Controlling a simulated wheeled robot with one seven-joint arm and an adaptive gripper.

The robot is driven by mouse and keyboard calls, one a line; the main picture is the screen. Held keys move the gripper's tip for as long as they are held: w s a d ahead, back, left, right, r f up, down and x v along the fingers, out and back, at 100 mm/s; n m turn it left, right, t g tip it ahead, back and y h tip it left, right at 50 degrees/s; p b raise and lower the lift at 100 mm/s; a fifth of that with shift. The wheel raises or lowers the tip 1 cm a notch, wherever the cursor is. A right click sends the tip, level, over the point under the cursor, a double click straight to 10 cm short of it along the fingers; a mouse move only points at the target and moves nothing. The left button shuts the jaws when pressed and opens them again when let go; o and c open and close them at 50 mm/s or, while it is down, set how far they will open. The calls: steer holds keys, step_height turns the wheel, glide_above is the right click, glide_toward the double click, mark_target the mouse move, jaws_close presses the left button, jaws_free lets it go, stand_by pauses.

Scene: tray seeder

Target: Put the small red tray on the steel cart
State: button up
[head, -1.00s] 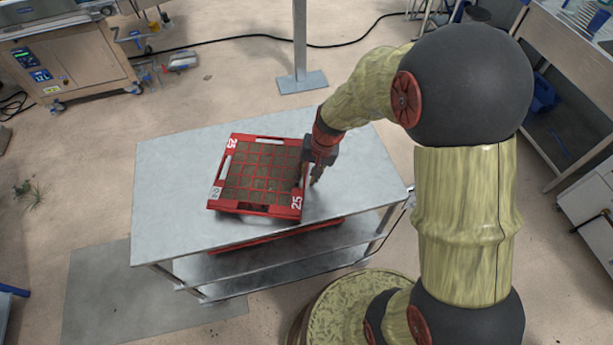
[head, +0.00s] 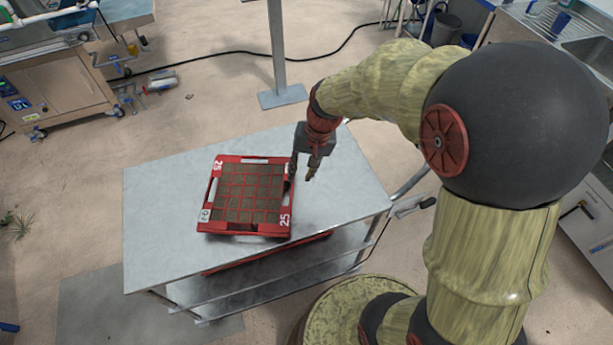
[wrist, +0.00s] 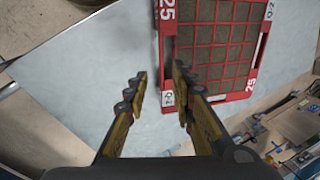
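The small red tray (head: 286,222) has a red grid with brown filled cells and white "25" marks. It rests on the top of the steel cart (head: 160,245), on its left-middle part. In the wrist view the tray (wrist: 240,97) shows at the upper right, beyond my fingers, and the cart top (wrist: 90,65) lies below. My gripper (head: 304,174) is just right of the tray's right side, above the cart top.
Another red thing (head: 265,254) lies on a lower shelf of the cart. A grey post with a flat base (head: 283,96) stands behind the cart. A steel machine (head: 60,90) is at the back left, and a sink bench (head: 590,45) is at the right. The cart top right of the tray is clear.

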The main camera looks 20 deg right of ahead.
steer(key=s+r+n+t+h, duration=0.2)
steer(key=s+r+n+t, duration=0.2)
steer(key=s+r, duration=1.3)
steer(key=shift+d+r+n, duration=0.4)
steer(key=shift+r, duration=0.25)
